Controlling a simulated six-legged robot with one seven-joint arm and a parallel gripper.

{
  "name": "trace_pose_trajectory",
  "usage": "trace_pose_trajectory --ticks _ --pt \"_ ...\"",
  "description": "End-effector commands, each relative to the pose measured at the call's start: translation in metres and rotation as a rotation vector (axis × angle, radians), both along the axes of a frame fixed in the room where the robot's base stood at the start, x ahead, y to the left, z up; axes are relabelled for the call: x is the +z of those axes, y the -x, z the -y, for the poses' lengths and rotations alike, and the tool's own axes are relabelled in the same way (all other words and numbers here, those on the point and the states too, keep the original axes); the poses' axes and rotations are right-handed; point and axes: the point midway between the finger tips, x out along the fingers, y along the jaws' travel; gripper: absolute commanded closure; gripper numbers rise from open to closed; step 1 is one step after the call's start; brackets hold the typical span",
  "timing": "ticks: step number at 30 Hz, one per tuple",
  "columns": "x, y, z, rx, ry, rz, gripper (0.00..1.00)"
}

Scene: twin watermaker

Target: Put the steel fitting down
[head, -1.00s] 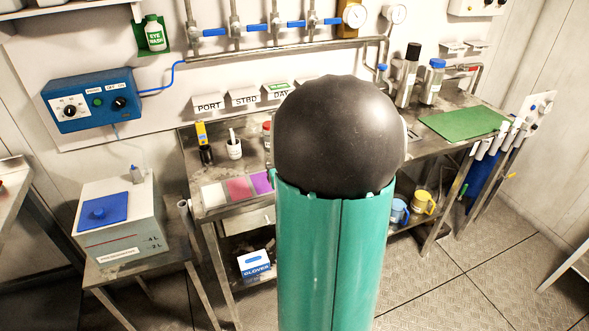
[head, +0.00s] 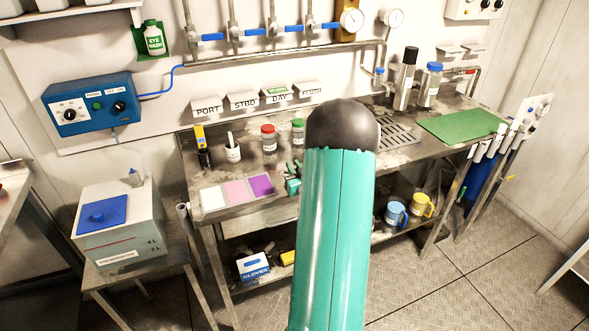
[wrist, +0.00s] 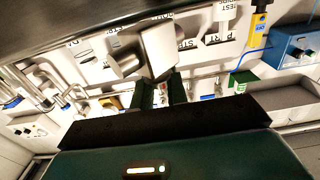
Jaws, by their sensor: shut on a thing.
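The steel fitting (wrist: 160,50) shows in the wrist view as a pale block with a grey round stub to its left. It sits at the tips of my gripper (wrist: 162,90), whose two dark green fingers are shut on it. In the head view a small green part of my gripper (head: 293,180) shows beside my arm, just right of the colour card on the bench. The fitting cannot be made out there, as my arm hides that spot. I cannot tell whether the fitting touches the bench.
The steel bench (head: 215,178) carries a card with white, pink and purple squares (head: 238,192), a red-capped jar (head: 268,140), a green-capped jar (head: 298,132), a white cup (head: 233,150) and a green mat (head: 462,126). Mugs (head: 396,213) stand on the lower shelf.

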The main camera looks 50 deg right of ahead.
Motion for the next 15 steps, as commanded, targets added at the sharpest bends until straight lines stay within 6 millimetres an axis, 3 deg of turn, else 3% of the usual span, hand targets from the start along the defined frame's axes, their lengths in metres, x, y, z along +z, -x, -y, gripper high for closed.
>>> trace_pose_trajectory --ticks 12,13,15 --pt "-0.0071 -0.0003 -0.0002 0.000 0.002 0.003 1.00" --pt "-0.0072 -0.0001 -0.0002 0.000 0.001 0.002 0.79" --pt "-0.0071 0.0000 -0.0002 0.000 0.001 0.002 0.65"
